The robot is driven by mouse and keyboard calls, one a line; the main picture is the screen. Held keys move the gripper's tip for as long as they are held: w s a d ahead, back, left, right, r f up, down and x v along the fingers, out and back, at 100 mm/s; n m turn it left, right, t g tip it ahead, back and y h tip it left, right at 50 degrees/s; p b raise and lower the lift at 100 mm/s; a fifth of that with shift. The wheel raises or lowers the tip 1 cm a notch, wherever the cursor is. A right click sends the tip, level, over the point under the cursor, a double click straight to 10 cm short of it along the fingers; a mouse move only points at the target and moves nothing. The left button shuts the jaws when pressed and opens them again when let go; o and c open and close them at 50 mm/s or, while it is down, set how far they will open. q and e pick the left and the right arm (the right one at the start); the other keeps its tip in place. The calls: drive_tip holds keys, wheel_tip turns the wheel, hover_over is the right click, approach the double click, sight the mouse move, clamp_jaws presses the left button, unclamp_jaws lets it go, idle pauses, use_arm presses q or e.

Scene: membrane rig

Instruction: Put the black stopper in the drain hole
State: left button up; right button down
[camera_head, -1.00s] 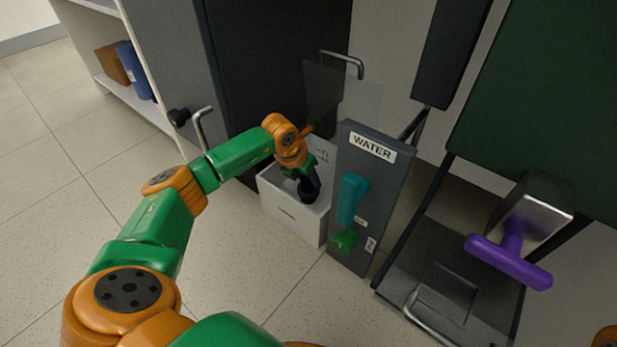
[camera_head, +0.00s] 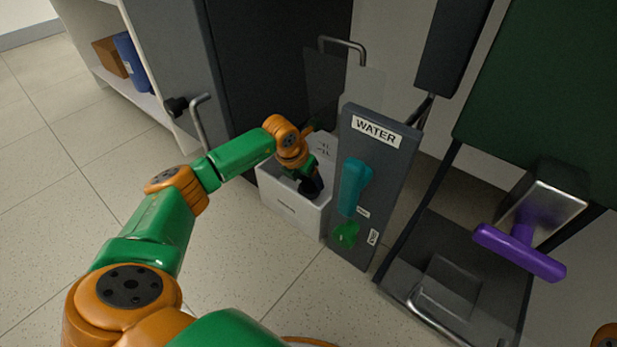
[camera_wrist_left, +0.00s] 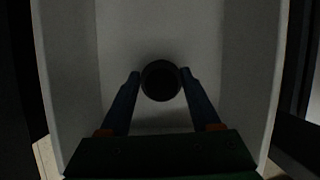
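My left gripper (camera_head: 313,183) reaches down into the open white basin (camera_head: 292,208) in the head view. In the left wrist view, the fingertips of my left gripper (camera_wrist_left: 160,76) press on both sides of the round black stopper (camera_wrist_left: 161,80). The stopper (camera_head: 309,189) also shows as a dark piece below the fingers in the head view, inside the basin's rim. The drain hole is not visible; the stopper and gripper cover part of the basin floor. I cannot tell whether the stopper touches the floor. My right gripper is out of view.
A grey panel marked WATER (camera_head: 376,131) stands right beside the basin, with a teal handle (camera_head: 353,187) and a green knob (camera_head: 344,235). A purple T-handle (camera_head: 520,252) is at the right. A dark cabinet stands behind. The floor (camera_head: 240,265) in front is clear.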

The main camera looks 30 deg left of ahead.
use_arm(q)
drive_tip(key=shift+o, duration=0.6)
drive_tip(key=p+v, duration=0.6)
drive_tip(key=v, duration=0.1)
drive_tip(key=shift+r, duration=0.1)
